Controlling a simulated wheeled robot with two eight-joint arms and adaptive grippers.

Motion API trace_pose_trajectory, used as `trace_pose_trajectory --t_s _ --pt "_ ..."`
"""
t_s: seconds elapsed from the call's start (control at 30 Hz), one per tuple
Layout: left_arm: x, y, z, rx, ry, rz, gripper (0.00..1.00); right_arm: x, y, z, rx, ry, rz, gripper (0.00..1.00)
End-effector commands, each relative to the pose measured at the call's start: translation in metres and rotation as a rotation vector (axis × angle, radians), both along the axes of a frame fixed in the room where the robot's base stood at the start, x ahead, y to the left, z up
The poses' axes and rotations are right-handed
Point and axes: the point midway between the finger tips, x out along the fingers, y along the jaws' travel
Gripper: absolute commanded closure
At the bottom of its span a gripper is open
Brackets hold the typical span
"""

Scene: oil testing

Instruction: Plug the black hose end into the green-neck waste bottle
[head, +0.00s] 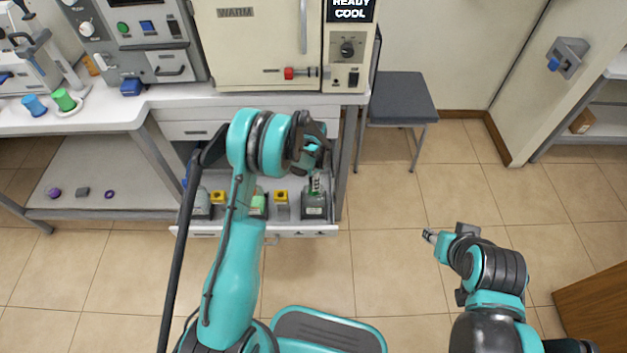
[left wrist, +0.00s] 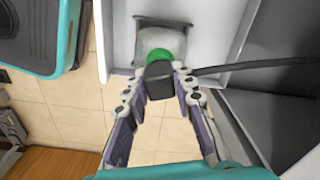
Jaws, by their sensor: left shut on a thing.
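The black hose end (left wrist: 159,82) is between the two fingers of my left gripper (left wrist: 157,76) in the left wrist view, and a black hose runs from it to the right. Just beyond it is the green neck (left wrist: 161,56) of a pale grey bottle (left wrist: 167,38); whether they touch is hidden. In the head view my left gripper (head: 317,178) is above the bottle (head: 314,204) at the right end of the open drawer, with a bit of green below the fingers. My right gripper (head: 431,236) is empty, out over the floor at right.
The open drawer (head: 330,230) also holds a green-marked bottle (head: 258,206), a grey bottle (head: 202,207) and yellow-topped items (head: 281,196). The bench (head: 180,97) with a cream oven (head: 262,50) stands above it. A grey stool (head: 398,98) is right. Floor between drawer and right arm is clear.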

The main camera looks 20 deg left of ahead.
Motion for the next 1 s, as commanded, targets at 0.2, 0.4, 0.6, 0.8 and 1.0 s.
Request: trace_pose_trajectory --t_s 0.2,0.4,0.6,0.8,1.0 --pt "0.0 0.0 0.0 0.0 0.0 0.0 0.51 0.0 0.0 0.0 0.0 0.0 0.0 0.6" --pt "0.0 0.0 0.001 0.0 0.0 0.0 0.51 0.0 0.0 0.0 0.0 0.0 0.0 0.6" --pt "0.0 0.0 0.02 0.0 0.0 0.0 0.51 0.0 0.0 0.0 0.0 0.0 0.0 0.6" --pt "-0.001 0.0 0.063 0.0 0.0 0.0 0.51 0.0 0.0 0.0 0.0 0.0 0.0 0.6" --pt "0.0 0.0 0.101 0.0 0.0 0.0 0.51 0.0 0.0 0.0 0.0 0.0 0.0 0.6"
